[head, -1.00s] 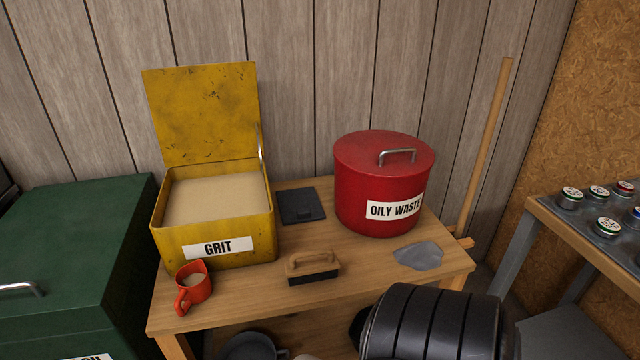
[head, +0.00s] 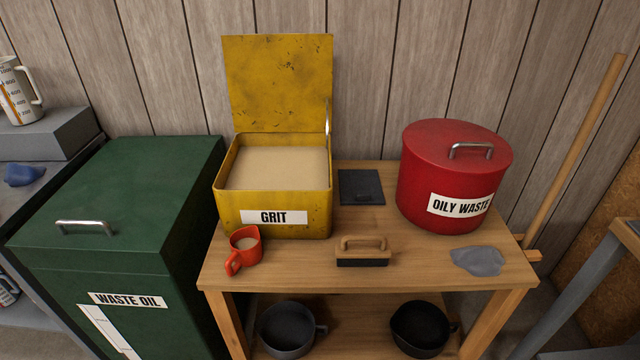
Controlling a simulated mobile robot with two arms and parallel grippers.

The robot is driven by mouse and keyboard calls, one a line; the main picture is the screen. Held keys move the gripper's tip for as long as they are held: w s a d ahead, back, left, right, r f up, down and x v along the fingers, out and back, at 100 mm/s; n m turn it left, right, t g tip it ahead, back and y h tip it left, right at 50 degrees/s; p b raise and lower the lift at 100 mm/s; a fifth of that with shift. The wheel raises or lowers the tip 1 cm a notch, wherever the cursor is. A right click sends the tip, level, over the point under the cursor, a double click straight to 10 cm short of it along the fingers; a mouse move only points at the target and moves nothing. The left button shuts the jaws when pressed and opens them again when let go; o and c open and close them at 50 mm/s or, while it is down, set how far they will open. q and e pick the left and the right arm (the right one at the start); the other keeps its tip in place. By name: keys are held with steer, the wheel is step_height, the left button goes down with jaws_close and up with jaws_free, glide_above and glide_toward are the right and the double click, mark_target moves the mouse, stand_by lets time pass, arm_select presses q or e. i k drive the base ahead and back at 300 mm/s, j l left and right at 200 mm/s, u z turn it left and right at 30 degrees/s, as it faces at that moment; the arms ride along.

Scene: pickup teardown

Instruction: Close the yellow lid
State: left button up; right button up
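The yellow lid (head: 277,84) stands upright, open, at the back of the yellow box labelled GRIT (head: 228,215). A thin metal stay (head: 327,117) shows at the lid's lower right edge. The box is filled with pale grit (head: 275,167) and stands on the left part of a wooden bench. Neither of my grippers shows in the head view.
An orange scoop or mug (head: 245,247) stands before the box, and a wooden-handled brush (head: 363,254) right of it. The red OILY WASTE drum (head: 452,165), a dark flat plate (head: 361,187) and a grey rag (head: 478,261) share the bench (head: 420,265). A green WASTE OIL bin (head: 130,190) stands left.

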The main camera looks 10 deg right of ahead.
mark_target(277, 83)
steer(key=i+l+u, duration=0.1)
steer(key=u, duration=0.35)
steer(key=i+l+u, duration=0.15)
steer(key=u, duration=0.35)
steer(key=i+l+u, duration=0.1)
steer(key=l+u, duration=0.15)
steer(key=u, duration=0.2)
